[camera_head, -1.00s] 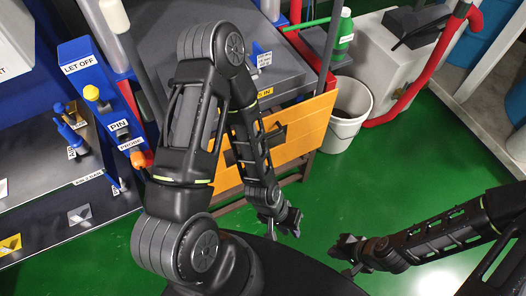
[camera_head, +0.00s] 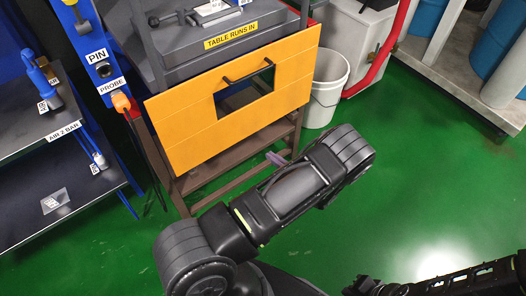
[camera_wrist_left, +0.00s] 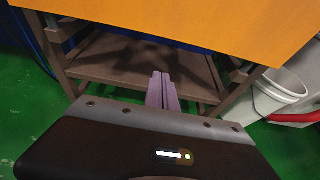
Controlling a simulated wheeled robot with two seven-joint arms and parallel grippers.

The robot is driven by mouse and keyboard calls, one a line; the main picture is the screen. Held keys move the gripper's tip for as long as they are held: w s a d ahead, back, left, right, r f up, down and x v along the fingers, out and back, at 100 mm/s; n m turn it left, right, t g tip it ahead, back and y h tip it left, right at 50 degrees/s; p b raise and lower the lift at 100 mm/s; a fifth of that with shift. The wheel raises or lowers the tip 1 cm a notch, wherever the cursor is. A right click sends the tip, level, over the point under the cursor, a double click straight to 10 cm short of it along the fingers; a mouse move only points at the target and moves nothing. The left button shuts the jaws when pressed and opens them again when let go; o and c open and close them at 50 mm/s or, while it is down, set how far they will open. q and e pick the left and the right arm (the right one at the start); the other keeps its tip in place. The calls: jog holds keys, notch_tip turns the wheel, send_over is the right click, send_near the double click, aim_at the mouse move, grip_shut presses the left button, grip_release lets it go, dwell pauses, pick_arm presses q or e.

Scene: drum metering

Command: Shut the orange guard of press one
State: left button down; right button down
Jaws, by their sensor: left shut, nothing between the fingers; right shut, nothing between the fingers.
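The orange guard (camera_head: 190,125) is a flat panel in front of the grey press table (camera_head: 190,45), with a dark handle (camera_head: 248,70) and a rectangular window. It fills the top of the left wrist view (camera_wrist_left: 200,22). Whether it is latched cannot be told. My left gripper (camera_head: 275,158) is below the guard's lower edge, mostly hidden by my forearm. In the left wrist view its fingers (camera_wrist_left: 161,76) are together and empty, pointing at the brown stand under the guard, apart from the panel. My right gripper (camera_head: 362,286) is shut and empty at the bottom edge, far from the guard.
A brown stand (camera_head: 215,178) with a low shelf is under the guard. A white bucket (camera_head: 328,95) stands right of it, by a red pipe (camera_head: 390,40). A blue post with an orange probe (camera_head: 122,103) and shelves are at left. Green floor (camera_head: 420,170) is clear at right.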

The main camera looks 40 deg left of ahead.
pick_arm(q)
jog(key=shift+a, duration=0.1)
jog(key=x, duration=1)
notch_tip(320, 180, up, 4)
jog(key=shift+s+f, duration=0.1)
jog(key=shift+s, duration=0.05)
